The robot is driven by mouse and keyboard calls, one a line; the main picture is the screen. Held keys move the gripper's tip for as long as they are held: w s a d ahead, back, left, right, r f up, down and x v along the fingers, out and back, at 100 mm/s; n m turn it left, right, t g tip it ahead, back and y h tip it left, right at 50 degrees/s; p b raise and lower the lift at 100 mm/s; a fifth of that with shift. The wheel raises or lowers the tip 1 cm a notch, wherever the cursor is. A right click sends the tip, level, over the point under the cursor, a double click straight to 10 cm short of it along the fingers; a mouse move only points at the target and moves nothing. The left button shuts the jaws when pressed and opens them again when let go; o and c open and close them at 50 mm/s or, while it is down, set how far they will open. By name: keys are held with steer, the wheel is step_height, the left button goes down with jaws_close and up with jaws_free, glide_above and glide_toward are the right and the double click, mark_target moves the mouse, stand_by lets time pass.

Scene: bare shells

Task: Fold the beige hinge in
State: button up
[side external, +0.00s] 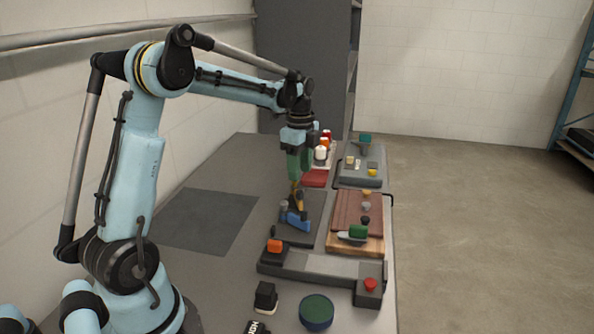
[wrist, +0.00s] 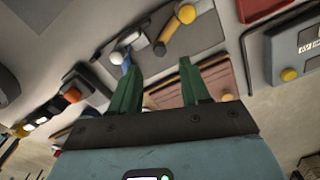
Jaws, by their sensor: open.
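My gripper (side external: 297,180) points down over a dark grey plate (side external: 312,228) on the table. In the wrist view its two green fingers (wrist: 157,68) are apart with nothing between them. I cannot tell for sure which of these is the beige hinge. My fingers partly hide the blue piece in the wrist view. Contact between fingers and parts cannot be told.
To the right stands a wooden board (side external: 371,245) with a reddish-brown panel and several knobs. A grey rail with an orange knob (side external: 274,246) and a red knob (side external: 370,284) lies in front. A grey box (side external: 361,178) stands behind. A dark mat (side external: 208,220) to the left is bare.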

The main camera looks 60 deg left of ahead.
mark_target(300, 191)
step_height(300, 191, up, 6)
stand_by(0.4)
step_height(300, 191, down, 12)
steer(key=m, duration=0.3)
steer(key=shift+f+m, duration=0.1)
steer(key=shift+m, duration=0.2)
stand_by(0.4)
steer(key=shift+c, duration=0.3)
jaws_close()
